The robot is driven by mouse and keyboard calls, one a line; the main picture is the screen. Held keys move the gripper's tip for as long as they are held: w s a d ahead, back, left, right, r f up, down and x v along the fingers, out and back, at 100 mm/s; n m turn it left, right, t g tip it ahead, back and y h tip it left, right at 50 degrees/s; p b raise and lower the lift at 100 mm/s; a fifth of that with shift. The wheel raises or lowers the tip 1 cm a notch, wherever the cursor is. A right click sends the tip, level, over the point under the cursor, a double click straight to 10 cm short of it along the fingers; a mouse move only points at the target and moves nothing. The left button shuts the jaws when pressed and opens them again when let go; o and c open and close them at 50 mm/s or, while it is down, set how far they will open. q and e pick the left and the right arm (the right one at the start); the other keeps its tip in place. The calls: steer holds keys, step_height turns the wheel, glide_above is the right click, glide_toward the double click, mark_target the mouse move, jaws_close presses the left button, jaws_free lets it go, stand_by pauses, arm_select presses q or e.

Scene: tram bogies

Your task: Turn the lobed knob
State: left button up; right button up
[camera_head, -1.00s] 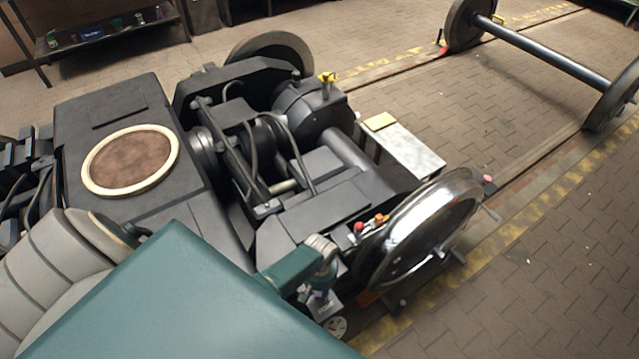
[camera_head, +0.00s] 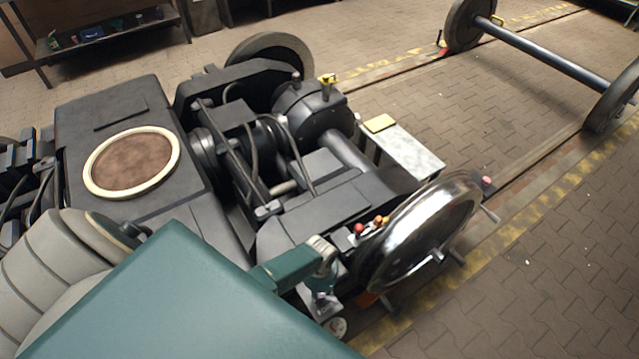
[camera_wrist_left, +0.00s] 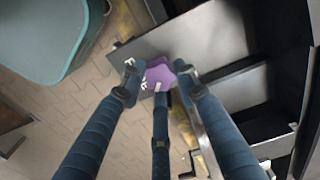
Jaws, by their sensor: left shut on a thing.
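The purple lobed knob (camera_wrist_left: 160,73) shows in the left wrist view, between the tips of my left gripper (camera_wrist_left: 158,80). The blue fingers are closed on it from both sides, with a third finger below. Part of the knob is hidden by the fingertips. In the head view my left gripper (camera_head: 325,303) is small and low beside the near end of the dark bogie (camera_head: 315,215); the knob cannot be made out there. My right gripper is not in view.
A large shiny wheel (camera_head: 425,235) stands just right of my left gripper. Small red and orange knobs (camera_head: 370,225) sit behind it. A loose wheelset (camera_head: 545,50) stands at the back right. The paved floor (camera_head: 540,270) at right is clear.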

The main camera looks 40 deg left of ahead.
arm_select(q)
steer(key=m, duration=0.4)
steer(key=shift+m, duration=0.3)
steer(key=shift+m+b, duration=0.4)
steer(key=shift+m, duration=2.2)
steer(key=o, duration=1.2)
steer(key=shift+c, duration=0.2)
step_height(320, 180, up, 12)
